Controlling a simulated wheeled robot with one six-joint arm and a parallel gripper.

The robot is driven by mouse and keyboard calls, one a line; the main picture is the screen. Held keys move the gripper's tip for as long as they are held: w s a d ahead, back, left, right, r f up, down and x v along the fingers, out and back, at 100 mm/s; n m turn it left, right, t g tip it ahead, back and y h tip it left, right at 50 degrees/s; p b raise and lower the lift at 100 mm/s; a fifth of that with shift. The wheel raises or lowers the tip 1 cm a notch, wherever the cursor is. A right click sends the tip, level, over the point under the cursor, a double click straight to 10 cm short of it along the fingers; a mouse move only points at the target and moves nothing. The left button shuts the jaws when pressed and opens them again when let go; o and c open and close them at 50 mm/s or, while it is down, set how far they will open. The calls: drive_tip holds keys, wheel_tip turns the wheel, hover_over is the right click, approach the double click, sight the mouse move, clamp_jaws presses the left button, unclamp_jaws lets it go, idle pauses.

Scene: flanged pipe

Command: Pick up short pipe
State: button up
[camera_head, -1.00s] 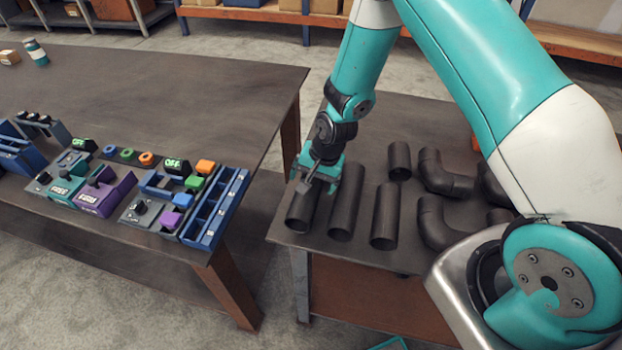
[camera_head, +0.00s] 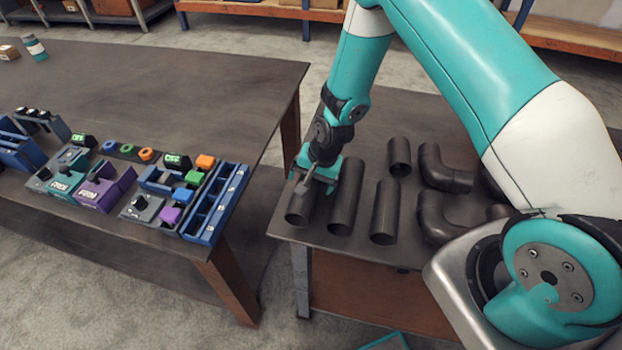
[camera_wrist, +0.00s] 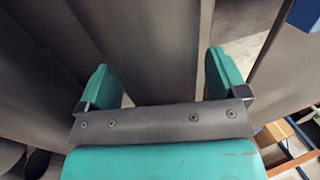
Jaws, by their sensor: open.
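Several dark grey straight pipes lie on the right table. The leftmost pipe (camera_head: 300,211) is partly hidden by my gripper (camera_head: 314,181), which is low over its far part. In the wrist view, a dark pipe (camera_wrist: 152,50) runs between the two teal fingers of my open gripper (camera_wrist: 163,78), with a gap beside it; I cannot tell how deep the fingers reach. A second pipe (camera_head: 345,200) lies just right of the gripper, and a third (camera_head: 385,214) right of that. A smaller, shorter-looking pipe (camera_head: 399,157) lies farther back, apart from the gripper.
Curved elbow pipes (camera_head: 442,172) lie on the right side of the right table (camera_head: 350,249). The left table (camera_head: 180,85) holds blue bins (camera_head: 214,207) and coloured parts. A gap of floor separates the tables. Shelving stands at the back.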

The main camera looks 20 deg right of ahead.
drive_tip(key=c, duration=1.6)
drive_tip(key=shift+o, duration=0.2)
drive_tip(key=shift+r, duration=0.1)
